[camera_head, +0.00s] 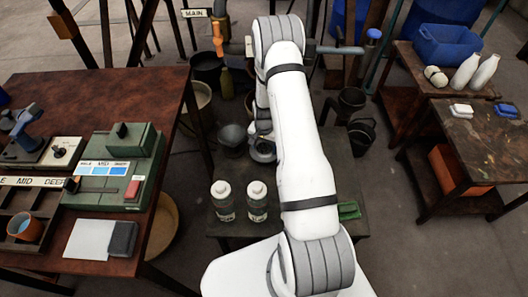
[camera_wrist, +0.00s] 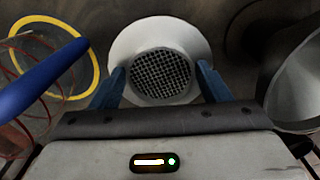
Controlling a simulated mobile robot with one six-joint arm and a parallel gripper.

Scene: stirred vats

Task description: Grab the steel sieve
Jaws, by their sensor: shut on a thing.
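The steel sieve (camera_wrist: 158,75) is in the middle of the wrist view, a pale round rim with a dark square mesh at its centre. My gripper (camera_wrist: 161,70) has its two blue fingers on either side of the sieve, closed against it. Whether the sieve touches the surface under it, I cannot tell. In the head view my white arm covers the gripper's fingers and the sieve.
In the wrist view, a grey metal vessel (camera_wrist: 296,90) stands close on the right. A yellow ring (camera_wrist: 96,68) and a blue-handled tool (camera_wrist: 40,82) lie on the left. In the head view, two white-capped bottles (camera_head: 222,202) stand on the low dark table (camera_head: 235,230).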

